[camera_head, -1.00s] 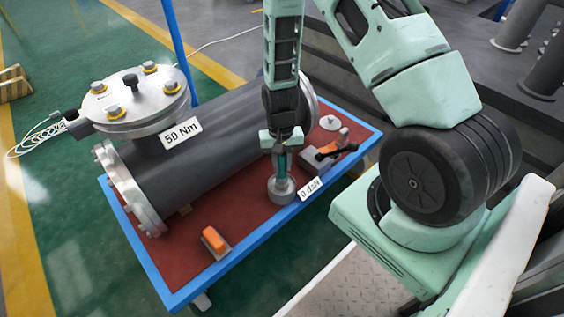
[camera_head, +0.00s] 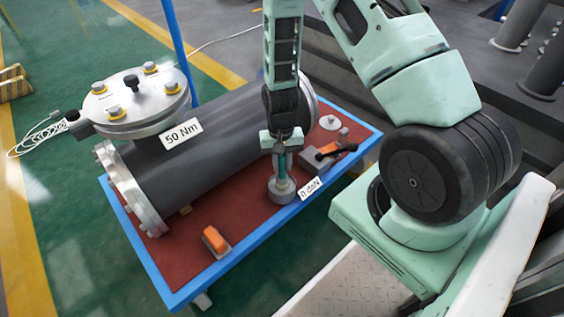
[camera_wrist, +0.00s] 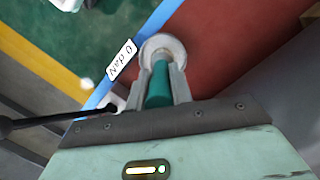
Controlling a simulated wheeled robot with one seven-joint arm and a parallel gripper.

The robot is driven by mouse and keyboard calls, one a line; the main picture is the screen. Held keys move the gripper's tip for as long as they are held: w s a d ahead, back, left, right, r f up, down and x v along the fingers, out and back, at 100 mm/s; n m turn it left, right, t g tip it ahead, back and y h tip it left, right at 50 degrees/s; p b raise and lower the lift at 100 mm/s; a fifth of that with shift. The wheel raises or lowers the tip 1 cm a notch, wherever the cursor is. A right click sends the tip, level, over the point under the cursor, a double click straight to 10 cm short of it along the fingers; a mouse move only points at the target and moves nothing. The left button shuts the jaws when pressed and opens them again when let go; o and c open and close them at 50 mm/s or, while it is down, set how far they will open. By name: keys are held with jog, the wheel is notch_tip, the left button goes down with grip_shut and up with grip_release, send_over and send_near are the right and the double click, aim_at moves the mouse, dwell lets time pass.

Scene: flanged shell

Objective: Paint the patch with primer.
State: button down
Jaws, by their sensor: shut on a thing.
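My gripper (camera_head: 282,160) points down over the front part of the red table top. It is shut on a teal handle, which shows between the fingers in the wrist view (camera_wrist: 158,85). A grey round pot or base (camera_head: 282,190) is at the handle's lower end, at or close to the table; it also shows in the wrist view (camera_wrist: 163,46). I cannot tell whether the handle stands in it or is fixed to it. A "0 daN" label (camera_head: 311,188) shows beside it. The dark grey shell (camera_head: 200,145) lies behind, with bolted flanges. I cannot make out a patch on it.
The red table top (camera_head: 185,262) has a blue rim. An orange block (camera_head: 215,241) lies at the front left. An orange-and-black tool (camera_head: 328,153) and a pale disc (camera_head: 330,122) lie right of my gripper. A blue post (camera_head: 178,45) stands behind the shell.

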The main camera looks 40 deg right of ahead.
jog(key=shift+r+p, duration=3.15)
jog(key=shift+r, duration=0.35)
